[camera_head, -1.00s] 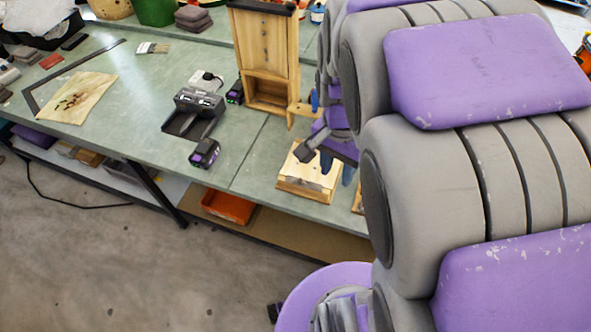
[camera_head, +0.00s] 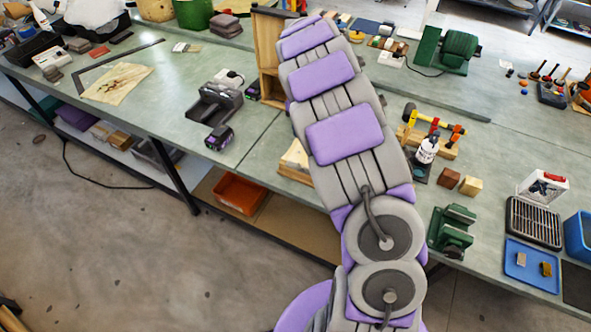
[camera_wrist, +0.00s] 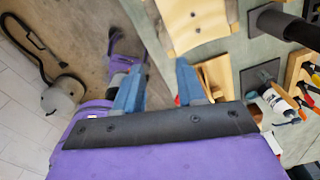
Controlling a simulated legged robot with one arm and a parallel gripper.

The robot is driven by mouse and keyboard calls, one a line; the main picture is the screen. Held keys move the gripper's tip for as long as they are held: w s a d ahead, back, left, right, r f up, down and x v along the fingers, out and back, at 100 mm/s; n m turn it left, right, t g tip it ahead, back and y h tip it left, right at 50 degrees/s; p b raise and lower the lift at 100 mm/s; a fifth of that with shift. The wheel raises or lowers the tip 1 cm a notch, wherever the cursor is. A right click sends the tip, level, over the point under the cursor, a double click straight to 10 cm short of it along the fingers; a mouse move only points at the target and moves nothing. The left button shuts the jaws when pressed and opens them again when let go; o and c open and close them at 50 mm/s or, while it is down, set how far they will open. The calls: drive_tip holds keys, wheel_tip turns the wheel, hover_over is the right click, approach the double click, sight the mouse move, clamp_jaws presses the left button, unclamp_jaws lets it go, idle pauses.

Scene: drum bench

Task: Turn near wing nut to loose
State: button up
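I cannot make out a wing nut in either view. A pale wooden block (camera_head: 293,160) sits near the front edge of the green bench in the head view, partly hidden by my arm. A pale wooden piece with small dark spots (camera_wrist: 190,24) shows at the top of the wrist view; it may be the same block. My gripper (camera_wrist: 158,68) shows two blue fingers spread apart, with nothing between them. The wooden piece lies beyond the fingertips, towards the top right. In the head view my gripper is hidden behind my arm.
A tall wooden frame (camera_head: 268,62) stands behind the block. A charger (camera_head: 214,102) and a battery (camera_head: 219,137) lie to the left. A green vise (camera_head: 452,230), a white bottle (camera_head: 427,150) and a blue tray (camera_head: 532,266) are to the right. An orange bin (camera_head: 239,193) sits below.

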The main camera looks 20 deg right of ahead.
sight(301, 167)
wheel_tip(301, 167, down, 18)
drive_tip(key=shift+w+a+r+b, duration=0.1)
drive_tip(key=shift+r+b, duration=0.1)
drive_tip(key=shift+b, duration=0.9)
clamp_jaws()
